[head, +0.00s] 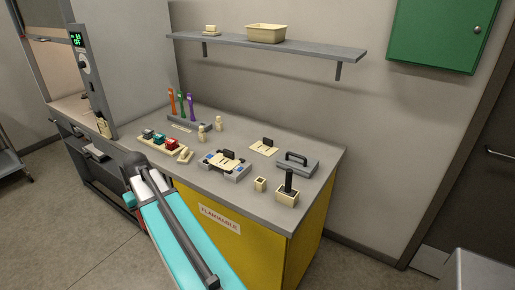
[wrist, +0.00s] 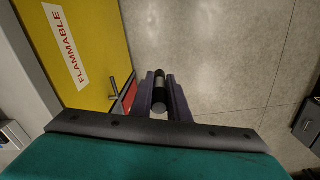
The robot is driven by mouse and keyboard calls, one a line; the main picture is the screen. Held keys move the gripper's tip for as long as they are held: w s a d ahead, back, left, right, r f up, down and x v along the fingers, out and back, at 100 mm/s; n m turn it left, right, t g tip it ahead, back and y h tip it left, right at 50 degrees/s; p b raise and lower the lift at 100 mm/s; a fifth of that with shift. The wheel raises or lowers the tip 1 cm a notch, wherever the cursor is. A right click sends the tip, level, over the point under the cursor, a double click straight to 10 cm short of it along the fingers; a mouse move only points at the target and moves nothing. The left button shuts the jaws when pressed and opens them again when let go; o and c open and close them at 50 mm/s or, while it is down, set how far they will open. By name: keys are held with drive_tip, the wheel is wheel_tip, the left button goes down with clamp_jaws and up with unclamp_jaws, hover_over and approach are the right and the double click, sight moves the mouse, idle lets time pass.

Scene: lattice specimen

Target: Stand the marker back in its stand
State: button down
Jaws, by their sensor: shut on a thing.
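My gripper (wrist: 162,98) is in the wrist view, its two dark fingers shut on the marker (wrist: 160,93), a short black cylinder with a pale grey band. The marker is held out over the floor, in front of the yellow cabinet. In the head view my arm's teal link hides the gripper and marker. A small cream block with a dark opening (head: 260,184) stands near the counter's front right; it looks like the stand, and its opening looks empty. Beside it, a larger cream holder (head: 287,198) has a dark upright thing in it.
A shelf (head: 300,47) hangs above. The yellow cabinet (head: 265,255) is below.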

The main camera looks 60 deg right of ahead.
drive_tip(key=s+d+r+m+p, duration=0.1)
drive_tip(key=s+d+r+m, duration=0.2)
drive_tip(key=d, duration=0.7)
drive_tip(key=s+d+r+p, duration=0.2)
drive_tip(key=s+d+r, duration=0.15)
drive_tip(key=d, duration=0.65)
drive_tip(key=s+d+r+m+p, duration=0.1)
drive_tip(key=s+d+r, duration=0.3)
drive_tip(key=s+d, duration=0.3)
drive_tip(key=s+d+r+m+p, duration=0.1)
drive_tip(key=s+d+r+m, duration=0.1)
drive_tip(key=s+d+r, duration=0.2)
drive_tip(key=s+d, duration=0.3)
drive_tip(key=d, duration=0.3)
drive_tip(key=shift+d+r+p, duration=0.15)
drive_tip(key=shift+r+p, duration=0.25)
drive_tip(key=shift+s+f, duration=0.1)
drive_tip(key=shift+f, duration=0.1)
drive_tip(key=shift+f+b, duration=1.7)
drive_tip(key=shift+f, duration=0.75)
drive_tip(key=c, duration=2.4)
unclamp_jaws()
clamp_jaws()
